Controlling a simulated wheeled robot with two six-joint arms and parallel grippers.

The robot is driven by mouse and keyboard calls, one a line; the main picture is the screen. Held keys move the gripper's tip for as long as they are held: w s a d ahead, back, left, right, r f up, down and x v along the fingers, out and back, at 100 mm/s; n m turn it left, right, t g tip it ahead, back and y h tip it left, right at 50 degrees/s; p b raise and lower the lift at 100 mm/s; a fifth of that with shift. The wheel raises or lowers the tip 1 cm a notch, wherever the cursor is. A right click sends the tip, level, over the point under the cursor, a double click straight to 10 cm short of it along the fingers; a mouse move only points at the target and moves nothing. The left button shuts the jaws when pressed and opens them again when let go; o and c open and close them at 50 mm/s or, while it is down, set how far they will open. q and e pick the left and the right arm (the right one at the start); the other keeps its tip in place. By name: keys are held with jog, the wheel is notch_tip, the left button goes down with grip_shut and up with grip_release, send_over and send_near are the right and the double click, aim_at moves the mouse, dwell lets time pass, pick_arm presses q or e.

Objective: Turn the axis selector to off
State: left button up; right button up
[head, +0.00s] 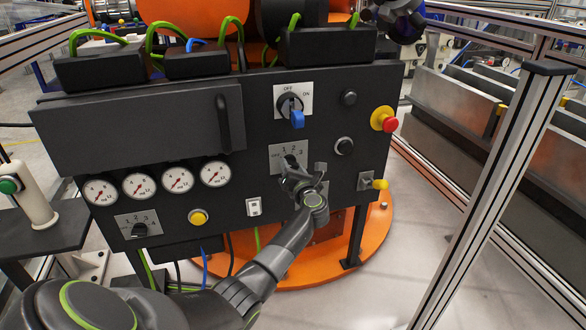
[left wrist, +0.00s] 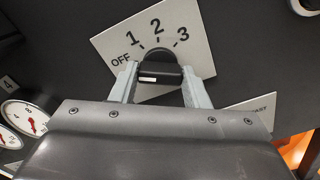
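The axis selector is a black knob (left wrist: 160,72) on a light plate marked OFF, 1, 2 and 3, in the middle of the dark panel; the plate (head: 277,152) also shows in the head view. A short white mark sits near the left end of the knob in the left wrist view; I cannot tell for sure which label it points at. My left gripper (head: 302,173) is at the knob and partly covers it in the head view. In the left wrist view its two fingers (left wrist: 160,82) stand at both ends of the knob with no visible gap. My right gripper is not in view.
Above is a blue-handled OFF/ON switch (head: 293,107). A red emergency button (head: 390,124) and a yellow knob (head: 380,184) stick out at the right. Several gauges (head: 139,185) and another numbered selector (head: 140,229) are at the left. Free floor lies right of the panel.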

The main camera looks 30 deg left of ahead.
pick_arm(q)
jog(key=o, duration=0.5)
jog(key=shift+f, duration=0.1)
jog(key=shift+c, duration=0.2)
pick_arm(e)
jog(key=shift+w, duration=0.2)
pick_arm(q)
jog(key=shift+s+d, duration=0.3)
jog(key=shift+d, duration=0.1)
jog(key=p+v, duration=0.2)
jog(key=v, duration=1.4)
jog(key=shift+s+d, duration=0.15)
jog(key=shift+d, duration=0.05)
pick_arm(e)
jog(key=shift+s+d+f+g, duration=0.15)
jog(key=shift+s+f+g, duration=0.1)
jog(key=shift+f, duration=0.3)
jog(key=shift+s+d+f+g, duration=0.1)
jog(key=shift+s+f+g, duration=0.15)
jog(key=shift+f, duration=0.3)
